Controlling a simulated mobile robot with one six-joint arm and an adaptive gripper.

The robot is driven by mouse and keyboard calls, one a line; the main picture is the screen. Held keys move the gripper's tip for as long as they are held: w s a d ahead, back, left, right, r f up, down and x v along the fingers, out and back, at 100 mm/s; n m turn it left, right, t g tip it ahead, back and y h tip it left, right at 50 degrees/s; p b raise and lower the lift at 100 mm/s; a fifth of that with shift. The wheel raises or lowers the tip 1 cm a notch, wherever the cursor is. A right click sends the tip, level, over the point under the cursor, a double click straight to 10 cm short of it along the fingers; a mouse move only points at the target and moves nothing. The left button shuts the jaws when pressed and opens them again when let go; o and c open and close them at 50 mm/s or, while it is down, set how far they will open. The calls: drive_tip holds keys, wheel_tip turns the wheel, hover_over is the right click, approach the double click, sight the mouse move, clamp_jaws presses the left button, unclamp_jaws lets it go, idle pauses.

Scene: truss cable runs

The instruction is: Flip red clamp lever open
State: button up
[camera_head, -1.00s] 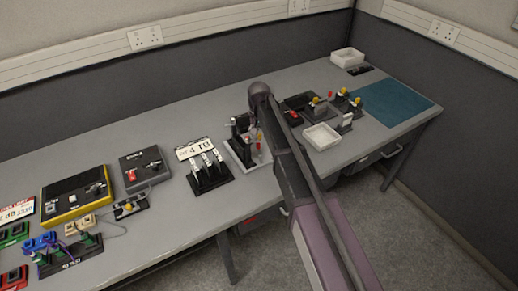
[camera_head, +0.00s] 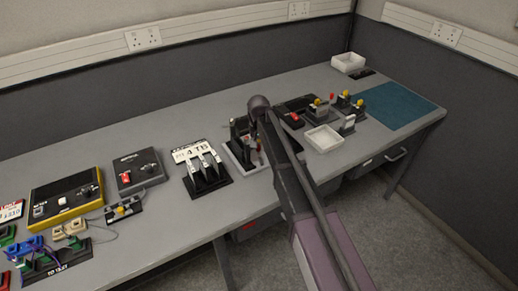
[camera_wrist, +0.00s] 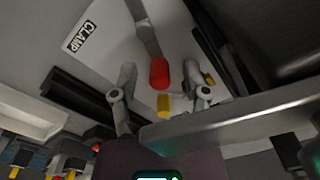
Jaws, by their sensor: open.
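The red clamp lever (camera_wrist: 159,72) shows in the wrist view as a red grip on a grey metal arm, over a light plate with a CLAMP label (camera_wrist: 81,37). My gripper (camera_wrist: 166,82) is open, with one grey finger on each side of the red grip and a gap on both sides. I cannot tell how deep the grip sits between the fingers. A small yellow part (camera_wrist: 163,104) shows just below the red grip. In the head view, my arm partly hides the clamp fixture and its pale base (camera_head: 237,160).
A grey bar (camera_wrist: 230,120) crosses the lower wrist view. The teal mat (camera_head: 397,105) is clear.

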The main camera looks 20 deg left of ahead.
clamp_jaws()
drive_tip(key=shift+a, duration=0.1)
idle(0.3)
drive_tip(key=shift+s+a+n, duration=0.15)
drive_tip(key=shift+s+n, duration=0.05)
drive_tip(key=shift+n, duration=0.9)
unclamp_jaws()
drive_tip(key=shift+r, duration=0.1)
